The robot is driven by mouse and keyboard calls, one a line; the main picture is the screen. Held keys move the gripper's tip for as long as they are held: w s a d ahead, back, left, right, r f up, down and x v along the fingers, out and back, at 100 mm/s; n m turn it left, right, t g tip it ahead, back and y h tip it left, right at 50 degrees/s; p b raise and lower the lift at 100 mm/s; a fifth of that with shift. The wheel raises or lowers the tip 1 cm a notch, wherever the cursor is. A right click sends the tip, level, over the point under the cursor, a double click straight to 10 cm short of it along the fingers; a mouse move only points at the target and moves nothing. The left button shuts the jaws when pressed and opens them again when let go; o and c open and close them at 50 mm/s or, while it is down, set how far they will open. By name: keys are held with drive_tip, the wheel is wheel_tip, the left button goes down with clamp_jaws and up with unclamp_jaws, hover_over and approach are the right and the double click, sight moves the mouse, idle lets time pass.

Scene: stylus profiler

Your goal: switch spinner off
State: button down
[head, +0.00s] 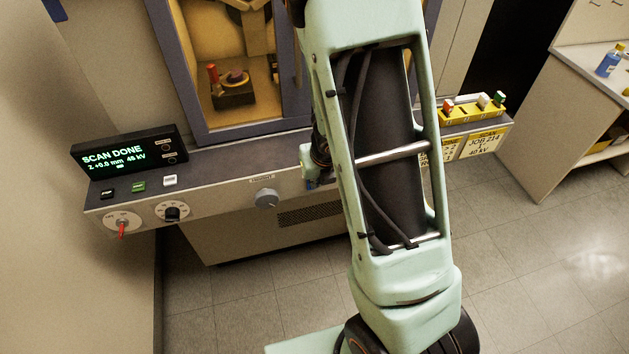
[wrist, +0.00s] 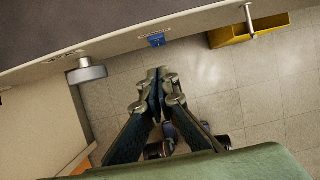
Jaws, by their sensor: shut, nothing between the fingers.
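No label for the spinner is readable, so I cannot tell which control is its switch. The console's front panel has a white dial with a red lever (head: 122,228) pointing down at the far left. Beside it is a white dial with a black knob (head: 172,213). A larger grey knob (head: 266,198) sits further right under a small label; a grey knob (wrist: 86,72) also shows left of my gripper in the wrist view. My gripper (wrist: 158,76) is shut and empty, apart from the panel's front edge. In the head view my arm hides most of it.
A display (head: 130,152) reads SCAN DONE above black, green (head: 138,187) and white buttons. An open-fronted chamber (head: 232,95) holds a small stage. A yellow tray (head: 470,110) with coloured pieces stands at right. A small blue part (wrist: 157,40) is on the console edge. The floor in front is clear.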

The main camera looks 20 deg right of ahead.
wheel_tip(320, 180, up, 6)
drive_tip(key=p, duration=0.4)
drive_tip(key=shift+s, duration=0.4)
